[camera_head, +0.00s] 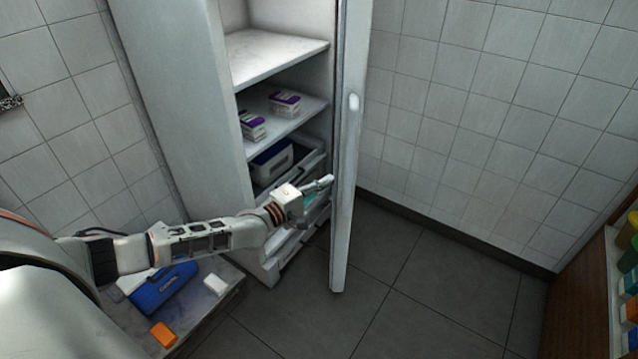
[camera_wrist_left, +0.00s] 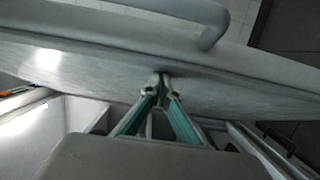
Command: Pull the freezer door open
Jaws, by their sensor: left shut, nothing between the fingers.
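The freezer (camera_head: 185,110) is a tall pale cabinet, and its door (camera_head: 343,235) stands open, seen nearly edge-on in the head view. The curved handle (camera_wrist_left: 165,8) lies beyond the door's edge. My right gripper is not in view.
Inside are shelves (camera_head: 270,58) with white-and-purple boxes (camera_head: 285,103) and a blue-and-white container (camera_head: 272,163). At lower left, a low surface holds a blue case (camera_head: 163,289), an orange block (camera_head: 164,335) and a white block (camera_head: 215,284). The floor (camera_head: 425,300) right of the door is clear.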

